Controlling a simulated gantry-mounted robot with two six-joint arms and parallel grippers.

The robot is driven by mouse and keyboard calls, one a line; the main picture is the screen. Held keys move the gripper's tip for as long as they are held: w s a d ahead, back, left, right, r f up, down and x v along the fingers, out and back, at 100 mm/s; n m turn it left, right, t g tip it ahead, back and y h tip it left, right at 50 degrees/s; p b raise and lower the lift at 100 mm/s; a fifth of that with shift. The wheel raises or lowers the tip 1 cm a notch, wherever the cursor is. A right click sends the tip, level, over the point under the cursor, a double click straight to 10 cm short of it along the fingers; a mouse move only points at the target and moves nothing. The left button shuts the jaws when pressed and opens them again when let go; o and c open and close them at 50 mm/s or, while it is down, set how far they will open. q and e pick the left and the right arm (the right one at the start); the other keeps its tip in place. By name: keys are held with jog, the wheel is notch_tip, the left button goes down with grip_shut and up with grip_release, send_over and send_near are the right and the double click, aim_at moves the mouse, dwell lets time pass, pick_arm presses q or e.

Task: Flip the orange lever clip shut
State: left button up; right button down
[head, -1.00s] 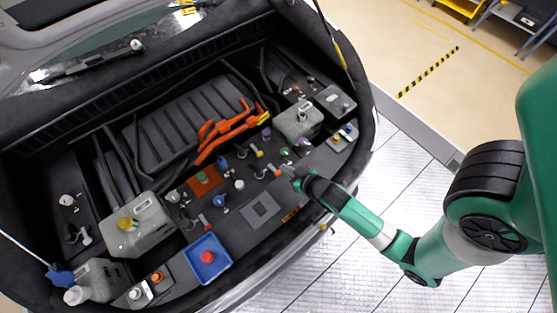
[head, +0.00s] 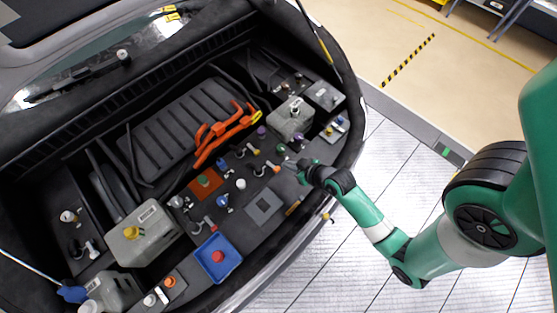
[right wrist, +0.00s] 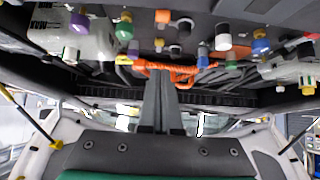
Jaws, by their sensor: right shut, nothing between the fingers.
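The orange-tipped lever clip (head: 275,169) stands on the dark panel in the engine bay, right of the middle in the head view. Its exact tilt is too small to tell. My right gripper (head: 288,163) is just to the right of it, fingers pointing left toward it. In the right wrist view my right gripper (right wrist: 158,78) shows its two fingers shut together with nothing between them. An orange-tipped part (right wrist: 162,16) is near the top of that view; I cannot tell if it is the same clip. My left gripper is not in view.
A yellow-tipped lever (head: 254,152) and a red-tipped one (head: 210,224) are close by. A green cap (head: 281,149), a white cap (head: 241,184) and a blue tray (head: 217,259) with a red knob surround them. Orange cables (head: 225,135) lie behind.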

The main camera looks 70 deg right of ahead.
jog(key=b, duration=0.2)
send_over(278, 170)
jog(key=w, duration=0.1)
jog(key=f, duration=0.5)
jog(key=shift+w+d+f, duration=0.1)
jog(key=shift+d+f, duration=0.25)
jog(key=shift+f, duration=0.05)
jog(key=f, duration=0.2)
jog(key=s+f+b, duration=0.1)
jog(key=shift+s+a+f, duration=0.1)
jog(key=shift+a+f, duration=0.2)
jog(key=shift+f, duration=0.1)
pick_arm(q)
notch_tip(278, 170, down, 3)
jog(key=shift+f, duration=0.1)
